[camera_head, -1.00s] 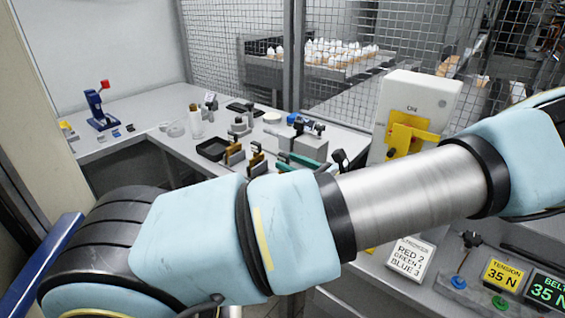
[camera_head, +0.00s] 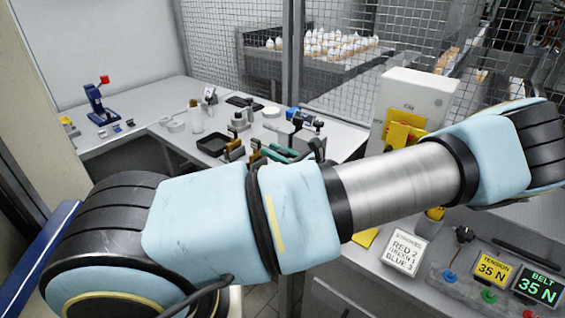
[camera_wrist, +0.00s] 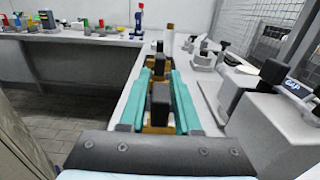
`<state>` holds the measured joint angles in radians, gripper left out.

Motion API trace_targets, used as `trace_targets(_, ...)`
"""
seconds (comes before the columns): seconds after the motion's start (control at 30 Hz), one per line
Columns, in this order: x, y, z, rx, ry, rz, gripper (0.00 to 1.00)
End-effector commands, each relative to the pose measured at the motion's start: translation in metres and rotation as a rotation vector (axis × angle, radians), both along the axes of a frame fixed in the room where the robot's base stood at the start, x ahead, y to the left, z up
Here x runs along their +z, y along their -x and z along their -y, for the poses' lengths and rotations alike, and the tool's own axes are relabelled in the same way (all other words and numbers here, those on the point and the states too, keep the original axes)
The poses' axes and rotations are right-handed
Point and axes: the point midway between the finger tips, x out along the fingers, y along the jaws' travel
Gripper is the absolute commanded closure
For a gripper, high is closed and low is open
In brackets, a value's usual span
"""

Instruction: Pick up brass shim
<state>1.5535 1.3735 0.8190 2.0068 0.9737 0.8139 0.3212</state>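Two small brass-coloured pieces with black upright blocks stand on the grey bench. In the head view one brass piece (camera_head: 234,149) is left of the other, which is partly hidden by my gripper. My gripper (camera_head: 270,153) has two teal fingers and is partly hidden behind my arm. In the wrist view the fingers run forward with a wide gap between them. A far brass piece (camera_wrist: 158,64) lies near the fingertips, and a near black block (camera_wrist: 160,103) with brass at its base stands between the fingers. I cannot tell which piece is the shim, or whether the fingers touch it.
A black tray (camera_head: 212,144) and a white cylinder (camera_head: 196,118) stand left of the pieces. A grey box with a blue-and-black device (camera_head: 305,120) stands close on the right. A white cabinet (camera_head: 420,98) and mesh fence lie beyond. The left bench has free room.

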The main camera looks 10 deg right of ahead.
Motion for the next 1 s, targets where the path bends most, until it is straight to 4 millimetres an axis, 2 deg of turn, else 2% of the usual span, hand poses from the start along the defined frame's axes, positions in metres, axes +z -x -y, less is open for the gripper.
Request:
trace_targets(0.03,0.0,0.0,0.0,0.0,0.0,0.0,0.75)
trace_targets(0.27,0.0,0.0,0.0,0.0,0.0,0.0,1.0)
trace_targets(0.8,0.001,0.0,0.0,0.0,0.0,0.0,1.0)
trace_targets(1.0,0.011,0.0,0.001,0.0,0.001,0.001,1.0)
